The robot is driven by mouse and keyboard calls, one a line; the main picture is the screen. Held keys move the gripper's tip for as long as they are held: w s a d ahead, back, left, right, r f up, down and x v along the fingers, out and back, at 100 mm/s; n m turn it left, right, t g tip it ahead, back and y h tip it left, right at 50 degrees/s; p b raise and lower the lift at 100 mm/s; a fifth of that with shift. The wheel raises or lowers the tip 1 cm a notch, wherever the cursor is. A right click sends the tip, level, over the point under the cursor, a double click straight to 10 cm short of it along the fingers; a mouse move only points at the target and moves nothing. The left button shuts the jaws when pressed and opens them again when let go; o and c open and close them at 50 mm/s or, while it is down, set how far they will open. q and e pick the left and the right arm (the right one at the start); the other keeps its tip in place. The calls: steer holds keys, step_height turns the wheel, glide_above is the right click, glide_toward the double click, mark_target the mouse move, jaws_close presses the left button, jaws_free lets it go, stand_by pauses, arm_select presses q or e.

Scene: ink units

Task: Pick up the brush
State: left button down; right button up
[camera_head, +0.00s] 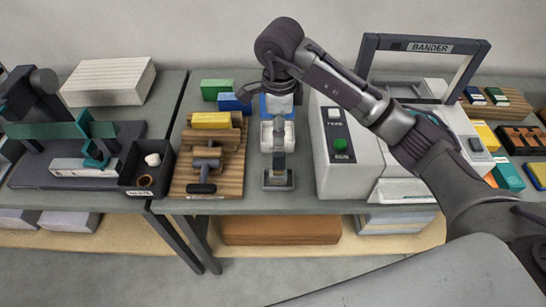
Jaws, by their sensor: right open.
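I cannot make out a clear brush. A grey tool with a black handle (203,188) lies on a wooden board (180,183) left of centre; whether it is a brush or a roller, I cannot tell. My right gripper (279,92) is open at the back of the table, above a blue and white item (277,105). Its dark fingers are small and partly hidden by the wrist. Whether it touches that item is unclear. It is apart from the black-handled tool, to its right and behind it. My left gripper is not in view.
A white bander machine (345,178) stands right of centre under my right arm. A grey and white upright device (278,180) stands beside the board. Yellow (211,120), green (217,89) and blue (234,103) boxes sit nearby. A black waste bin (136,185) is at the left table's edge.

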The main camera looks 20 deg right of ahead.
mark_target(279, 153)
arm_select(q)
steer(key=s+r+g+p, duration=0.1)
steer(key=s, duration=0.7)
arm_select(e)
steer(key=f, duration=0.2)
steer(key=s+f, duration=0.2)
steer(key=f, duration=0.1)
steer(key=shift+a+f, duration=0.1)
steer(key=shift+f, duration=0.2)
steer(key=shift+w+f, duration=0.25)
steer(key=shift+f, duration=0.7)
steer(key=shift+s+f+p, duration=0.2)
steer(key=shift+f+p, duration=0.4)
steer(key=shift+p, duration=0.2)
step_height(279, 153, down, 3)
steer(key=shift+s+a+r+p, duration=0.1)
steer(key=shift+r+p, duration=0.1)
steer(key=shift+p, duration=0.45)
steer(key=shift+f, duration=0.7)
steer(key=c, duration=0.9)
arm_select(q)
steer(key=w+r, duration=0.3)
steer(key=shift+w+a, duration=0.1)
arm_select(e)
jaws_close()
